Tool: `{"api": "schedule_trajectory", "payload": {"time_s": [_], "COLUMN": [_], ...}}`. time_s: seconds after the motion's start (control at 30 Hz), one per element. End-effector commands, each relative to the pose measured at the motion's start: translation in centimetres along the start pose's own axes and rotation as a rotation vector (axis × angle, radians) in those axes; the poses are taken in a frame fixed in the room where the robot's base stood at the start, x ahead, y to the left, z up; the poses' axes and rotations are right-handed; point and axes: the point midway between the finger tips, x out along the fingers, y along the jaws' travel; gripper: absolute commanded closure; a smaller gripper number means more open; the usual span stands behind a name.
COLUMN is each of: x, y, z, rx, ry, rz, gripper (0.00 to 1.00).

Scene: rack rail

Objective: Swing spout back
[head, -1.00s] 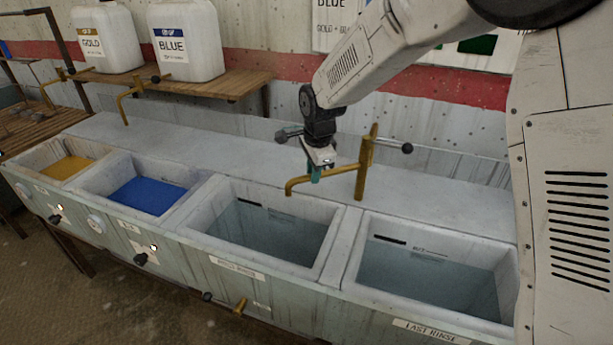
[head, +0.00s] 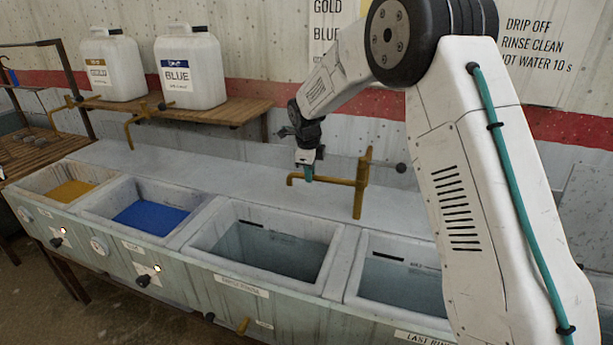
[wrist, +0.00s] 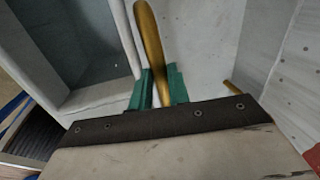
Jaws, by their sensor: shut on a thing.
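The brass spout (head: 330,181) reaches left from its upright brass post (head: 362,190), over the pale ledge behind the tanks. Its bent tip lies toward the left, behind the third tank. My gripper (head: 307,174) is on the spout from above, near the tip. In the wrist view the teal fingers (wrist: 158,90) stand on either side of the brass spout (wrist: 149,38), shut on it. The part of the spout below the fingers is hidden by the gripper body.
The third tank (head: 335,240) and the last rinse tank (head: 350,285) hold clear water. Gold and blue (head: 150,218) dye tanks lie left. A shelf (head: 225,110) bears two white jugs. A dark-knobbed lever (head: 401,168) sticks out right of the post. The ledge (head: 200,170) is clear leftward.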

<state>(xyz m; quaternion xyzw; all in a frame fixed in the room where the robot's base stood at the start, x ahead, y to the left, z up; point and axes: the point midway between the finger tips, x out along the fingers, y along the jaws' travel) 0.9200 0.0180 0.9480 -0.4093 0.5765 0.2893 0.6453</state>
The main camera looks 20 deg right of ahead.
Motion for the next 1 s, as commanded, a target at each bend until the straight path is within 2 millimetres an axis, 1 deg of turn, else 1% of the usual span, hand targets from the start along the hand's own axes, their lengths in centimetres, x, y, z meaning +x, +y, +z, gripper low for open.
{"api": "schedule_trajectory", "payload": {"time_s": [0.13,0.53,0.57,0.6,0.63,0.87,0.97,1.0], "x": [0.05,0.04,0.04,0.04,0.04,0.03,-0.42,-0.85], "y": [-0.36,-0.38,-0.37,-0.37,-0.35,-0.28,-0.31,-0.33], "z": [-0.04,0.0,0.01,0.02,0.03,0.14,0.17,0.18], "rx": [0.018,0.022,0.021,0.021,0.021,0.02,0.02,0.02], "ry": [0.004,0.005,0.005,0.005,0.005,0.005,0.004,0.003], "rz": [-0.001,-0.001,-0.001,-0.001,-0.001,0.0,-0.002,-0.002], "gripper": [1.0,1.0,0.74,0.63,0.6,0.6,0.6,0.6]}}
